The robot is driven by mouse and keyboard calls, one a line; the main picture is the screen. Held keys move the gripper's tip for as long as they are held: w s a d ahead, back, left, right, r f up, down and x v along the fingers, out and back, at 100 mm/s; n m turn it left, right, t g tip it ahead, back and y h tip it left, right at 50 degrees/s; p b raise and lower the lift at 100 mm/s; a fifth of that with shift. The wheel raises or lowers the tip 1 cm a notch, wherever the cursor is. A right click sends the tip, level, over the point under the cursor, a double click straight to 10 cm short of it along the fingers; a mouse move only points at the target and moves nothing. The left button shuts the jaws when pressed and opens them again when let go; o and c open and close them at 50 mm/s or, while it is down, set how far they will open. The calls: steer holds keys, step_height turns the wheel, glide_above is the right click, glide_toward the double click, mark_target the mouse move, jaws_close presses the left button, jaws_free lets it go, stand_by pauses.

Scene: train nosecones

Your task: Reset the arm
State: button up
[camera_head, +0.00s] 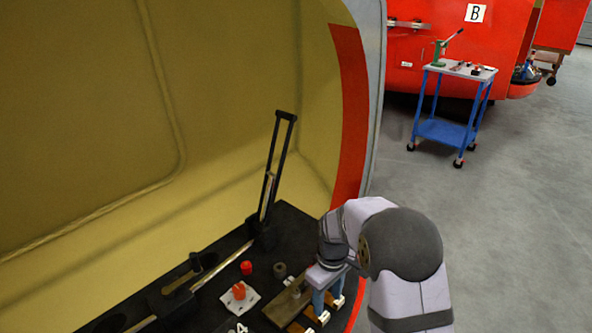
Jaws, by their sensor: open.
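My arm comes in from the lower right and bends over toward the black work surface (225,310) inside the nosecone. My gripper (328,297) points down at the right end of this surface, with its two blue-grey fingers apart. It is just right of a brownish block (284,305) and above orange-brown parts with pale ends (322,318). The fingertips are small and partly overlap these parts, so I cannot tell whether they touch anything. I see nothing clearly held between them.
A red cap (247,267), a dark cylinder (280,270) and a white plate with a red piece (239,294) lie left of the gripper. A tall black handle frame (285,115) stands behind. The yellow nosecone wall (70,110) encloses the left. A blue cart (440,131) stands on open floor.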

steer(key=shift+f+m, duration=0.15)
steer(key=shift+m, duration=0.85)
steer(key=s+d+m+g+p, duration=0.25)
steer(key=s+m, duration=0.25)
steer(key=s, duration=1.2)
steer(key=s+r+p, duration=0.4)
steer(key=s+r, duration=0.2)
steer(key=r, duration=0.2)
step_height(320, 180, up, 8)
steer(key=w+d+m+t+p, duration=0.1)
steer(key=w+t+p, duration=0.1)
steer(key=p, duration=0.1)
steer(key=shift+d+f, duration=0.15)
steer(key=shift+d, duration=0.05)
steer(key=shift+f+t, duration=0.1)
steer(key=shift+t, duration=0.15)
step_height(320, 180, down, 25)
steer(key=b, duration=2.4)
steer(key=shift+b, duration=0.3)
